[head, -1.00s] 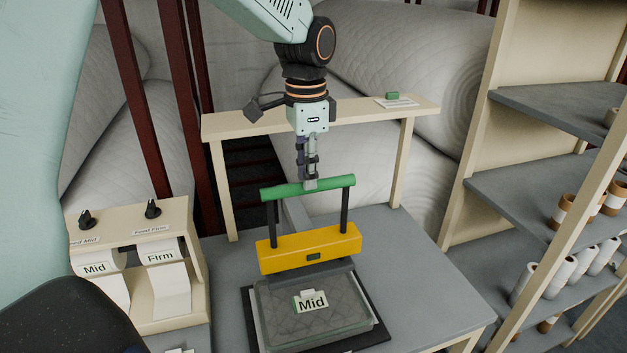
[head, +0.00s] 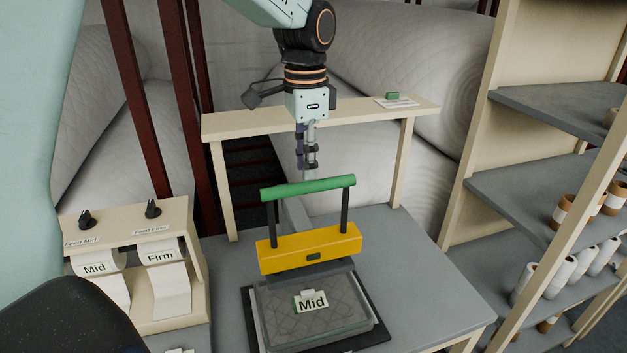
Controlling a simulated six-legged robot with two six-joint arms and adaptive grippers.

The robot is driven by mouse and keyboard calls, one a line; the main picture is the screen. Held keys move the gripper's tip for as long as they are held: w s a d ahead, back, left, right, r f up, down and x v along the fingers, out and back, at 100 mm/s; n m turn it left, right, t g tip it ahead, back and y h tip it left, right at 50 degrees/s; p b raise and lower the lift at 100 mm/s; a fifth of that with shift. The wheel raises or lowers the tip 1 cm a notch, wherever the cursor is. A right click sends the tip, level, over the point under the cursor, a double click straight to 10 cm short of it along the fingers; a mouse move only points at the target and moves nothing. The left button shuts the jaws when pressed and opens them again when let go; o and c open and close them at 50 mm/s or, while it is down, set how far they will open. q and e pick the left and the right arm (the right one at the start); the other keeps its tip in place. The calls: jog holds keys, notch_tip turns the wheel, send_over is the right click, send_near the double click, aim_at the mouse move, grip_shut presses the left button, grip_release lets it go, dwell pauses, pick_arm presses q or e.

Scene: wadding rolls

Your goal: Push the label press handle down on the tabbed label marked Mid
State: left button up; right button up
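The label press has a green handle bar (head: 308,188) on two dark posts above a yellow press head (head: 309,249). The head stands raised behind and above a grey quilted pad (head: 335,315) on the press base. A tabbed label marked Mid (head: 311,303) lies on the pad. My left gripper (head: 307,168) points down just above and behind the green handle, apart from it. Its fingers look close together with nothing between them, but the exact gap is hard to judge. My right gripper is not in view.
A label feeder (head: 140,255) with Mid and Firm rolls and two knobs stands at left. A raised cream shelf (head: 350,115) spans behind the press, with a small green item (head: 393,96) on it. Shelving (head: 545,180) with rolls stands at right. The grey table (head: 420,265) is clear right of the press.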

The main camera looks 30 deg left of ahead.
pick_arm(q)
notch_tip(320, 180, up, 6)
dwell(0.6)
dwell(0.5)
